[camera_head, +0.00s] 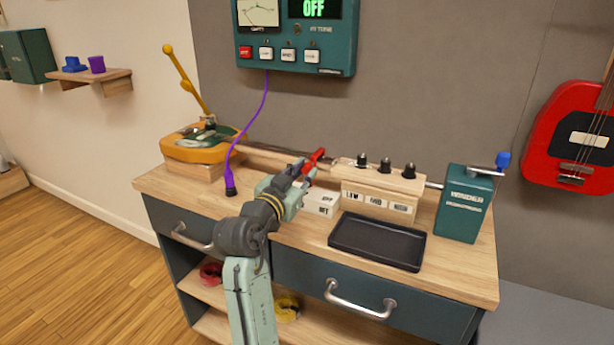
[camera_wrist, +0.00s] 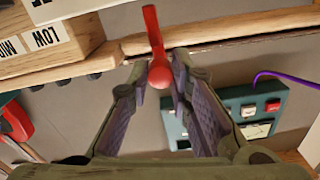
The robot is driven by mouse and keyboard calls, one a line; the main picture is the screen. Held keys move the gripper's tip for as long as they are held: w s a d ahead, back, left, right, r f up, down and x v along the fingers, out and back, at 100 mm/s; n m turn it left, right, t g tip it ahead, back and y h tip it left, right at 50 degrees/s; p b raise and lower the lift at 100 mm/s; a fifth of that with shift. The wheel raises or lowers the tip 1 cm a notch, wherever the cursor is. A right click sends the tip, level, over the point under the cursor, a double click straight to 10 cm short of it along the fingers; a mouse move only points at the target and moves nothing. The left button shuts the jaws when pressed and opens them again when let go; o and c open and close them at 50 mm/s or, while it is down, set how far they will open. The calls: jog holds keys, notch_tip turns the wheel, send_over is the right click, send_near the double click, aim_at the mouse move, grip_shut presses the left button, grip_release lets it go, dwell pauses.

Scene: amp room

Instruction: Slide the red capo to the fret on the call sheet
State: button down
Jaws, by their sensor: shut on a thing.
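The red capo (camera_head: 316,156) is at the wooden neck (camera_head: 265,157) along the back of the workbench. My gripper (camera_head: 303,172) reaches it from the front, with its fingers closed on the capo's red handle. In the wrist view the capo (camera_wrist: 153,40) points up as a red bar with a round knob, and the knob sits between the fingertips of my gripper (camera_wrist: 158,75). The neck (camera_wrist: 210,30) runs behind it. How the capo clamps the neck is partly hidden. I cannot make out a call sheet with a readable fret.
A black tray (camera_head: 378,240), teal box with crank (camera_head: 463,205) and yellow turntable-like device (camera_head: 200,147) share the bench. A purple cable (camera_head: 247,131) hangs at left.

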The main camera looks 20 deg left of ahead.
jog(key=c, duration=1.4)
grip_release()
jog(key=shift+c, duration=0.2)
jog(key=s, duration=1.2)
jog(key=shift+a, duration=0.15)
